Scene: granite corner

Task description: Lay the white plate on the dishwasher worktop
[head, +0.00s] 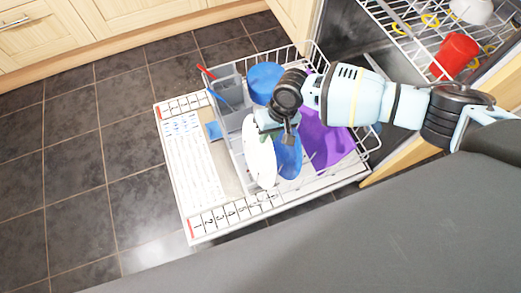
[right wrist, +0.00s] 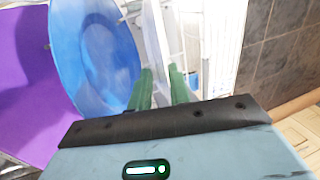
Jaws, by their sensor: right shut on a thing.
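The white plate (head: 259,155) stands on edge in the lower dishwasher rack, in front of a blue plate (head: 289,158). My right gripper (head: 276,124) is at its upper edge, shut on it. In the right wrist view the green fingertips (right wrist: 160,82) sit either side of the thin white plate (right wrist: 157,40), seen nearly edge-on. The dark grey dishwasher worktop (head: 340,235) fills the lower part of the head view, and its visible part is bare. My left gripper is not in view.
The pulled-out rack also holds a purple item (head: 328,145), a blue round item (head: 265,80) and a grey cutlery basket (head: 228,95). The upper rack (head: 405,35) holds a red cup (head: 455,54). Tiled floor (head: 80,150) lies to the left.

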